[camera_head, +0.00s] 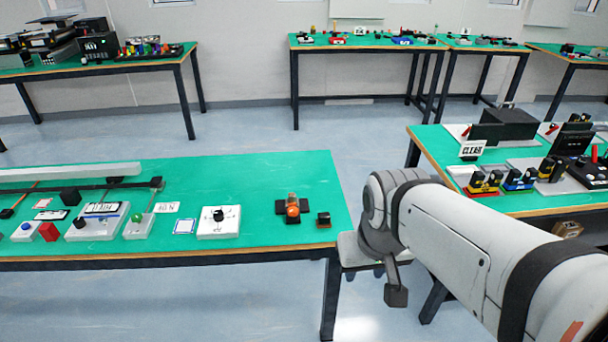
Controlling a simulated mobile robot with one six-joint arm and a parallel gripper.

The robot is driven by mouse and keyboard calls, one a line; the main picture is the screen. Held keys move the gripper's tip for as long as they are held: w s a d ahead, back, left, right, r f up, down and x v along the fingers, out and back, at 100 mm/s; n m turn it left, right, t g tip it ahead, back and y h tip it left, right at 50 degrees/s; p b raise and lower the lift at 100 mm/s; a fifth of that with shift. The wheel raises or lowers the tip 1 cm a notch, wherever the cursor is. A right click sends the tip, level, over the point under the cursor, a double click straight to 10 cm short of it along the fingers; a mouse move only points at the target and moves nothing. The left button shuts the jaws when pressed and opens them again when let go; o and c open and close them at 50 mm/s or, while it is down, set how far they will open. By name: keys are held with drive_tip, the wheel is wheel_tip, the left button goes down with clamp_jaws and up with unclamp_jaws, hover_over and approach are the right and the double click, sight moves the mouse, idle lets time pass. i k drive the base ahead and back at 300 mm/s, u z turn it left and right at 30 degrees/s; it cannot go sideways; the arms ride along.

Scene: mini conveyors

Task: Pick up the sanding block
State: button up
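A small dark block (323,219) with a brownish face sits near the right end of the long green table on the left. It may be the sanding block, but it is too small to be sure. My arm comes in from the right and ends in front of the gap between the two near tables. A dark grey piece (396,292) hangs below its end, apart from the block and lower in the picture. It may be part of my gripper, but its fingers cannot be made out.
An orange knob on a black base (292,208) stands left of the block. A white dial panel (219,221) and several other devices lie further left. The right-hand table (540,205) holds a black box and switch units. Bare floor separates the tables.

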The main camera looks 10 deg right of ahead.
sight(323, 222)
drive_tip(key=i, duration=0.9)
drive_tip(key=z, duration=0.05)
